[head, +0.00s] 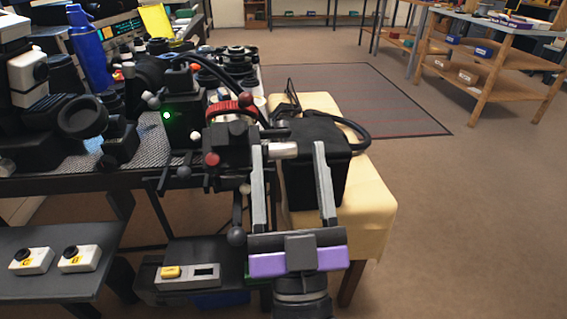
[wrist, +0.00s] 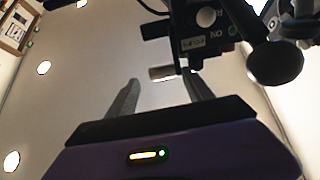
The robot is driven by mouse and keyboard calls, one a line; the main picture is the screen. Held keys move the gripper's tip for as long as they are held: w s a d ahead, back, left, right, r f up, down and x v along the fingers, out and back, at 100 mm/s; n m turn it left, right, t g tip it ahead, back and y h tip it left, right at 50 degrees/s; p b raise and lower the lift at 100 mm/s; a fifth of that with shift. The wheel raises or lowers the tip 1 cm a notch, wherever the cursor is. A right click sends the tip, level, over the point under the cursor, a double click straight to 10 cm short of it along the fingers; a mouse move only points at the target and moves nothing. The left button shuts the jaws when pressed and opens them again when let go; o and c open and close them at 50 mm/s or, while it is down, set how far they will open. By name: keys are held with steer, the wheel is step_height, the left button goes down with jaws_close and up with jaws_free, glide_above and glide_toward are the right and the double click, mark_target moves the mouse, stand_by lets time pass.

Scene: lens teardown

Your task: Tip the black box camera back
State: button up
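A black box camera (head: 183,130) with a small green light stands at the bench's right end, among black clamps, knobs and a red ring (head: 230,109). A short pale cylinder (head: 283,150), like a handle end, sticks out to the right from this rig. My gripper (head: 289,148), with its purple body, is open, and its fingers reach forward with the pale cylinder between them in the picture. I cannot tell whether a finger touches the cylinder.
A black box-shaped case (head: 318,170) with a looped strap sits on a yellow cloth-covered stool (head: 372,205), right beside my fingers. Lenses and a blue bottle (head: 88,45) crowd the bench. A lower shelf holds white boxes (head: 80,258).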

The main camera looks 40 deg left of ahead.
steer(key=shift+s+a, duration=0.15)
steer(key=shift+s+f, duration=0.1)
steer(key=shift+f, duration=0.05)
steer(key=b+v, duration=0.7)
steer(key=shift+d+b, duration=0.25)
steer(key=shift+b, duration=0.05)
steer(key=shift+s, duration=0.1)
stand_by(0.6)
